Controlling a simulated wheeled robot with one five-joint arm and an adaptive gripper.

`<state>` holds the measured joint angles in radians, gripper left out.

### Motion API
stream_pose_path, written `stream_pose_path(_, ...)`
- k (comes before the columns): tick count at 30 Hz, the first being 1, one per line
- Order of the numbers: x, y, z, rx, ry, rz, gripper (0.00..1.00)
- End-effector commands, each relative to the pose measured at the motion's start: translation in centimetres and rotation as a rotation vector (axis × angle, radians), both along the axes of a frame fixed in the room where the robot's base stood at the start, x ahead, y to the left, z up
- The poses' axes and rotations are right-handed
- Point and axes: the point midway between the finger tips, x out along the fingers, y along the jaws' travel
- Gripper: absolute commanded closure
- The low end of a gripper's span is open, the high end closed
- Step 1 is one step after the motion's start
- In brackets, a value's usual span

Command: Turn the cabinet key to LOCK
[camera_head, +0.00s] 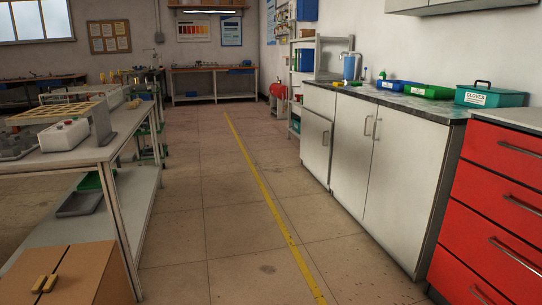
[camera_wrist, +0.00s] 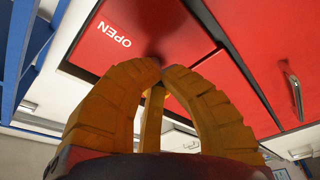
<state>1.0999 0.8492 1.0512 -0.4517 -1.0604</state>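In the wrist view, a red panel (camera_wrist: 165,25) with a white OPEN label (camera_wrist: 114,34), seen at a slant, fills the upper middle. My gripper (camera_wrist: 163,68) has thick yellow ribbed fingers that curve in and come together at the tips, close in front of this panel. A small dark patch lies on the panel just above the tips; I cannot tell whether it is shadow or part of the lock. I see no key clearly; anything at or between the fingertips is hidden. I see no LOCK label. My gripper is not in the head view.
A red drawer unit (camera_head: 497,215) stands at the right of the head view, beside a white cupboard (camera_head: 405,175). A workbench (camera_head: 80,155) and a brown box (camera_head: 70,275) stand at the left. The floor with the yellow line (camera_head: 262,185) is clear between them.

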Motion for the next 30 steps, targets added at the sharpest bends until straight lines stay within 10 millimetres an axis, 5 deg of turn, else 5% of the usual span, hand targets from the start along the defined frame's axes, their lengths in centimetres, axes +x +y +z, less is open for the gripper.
stream_pose_path(23,-0.2,0.1,-0.2,-0.009,-0.005,-0.001,1.00)
stream_pose_path(30,-0.5,1.9,3.4,-0.060,-0.031,0.006,1.00)
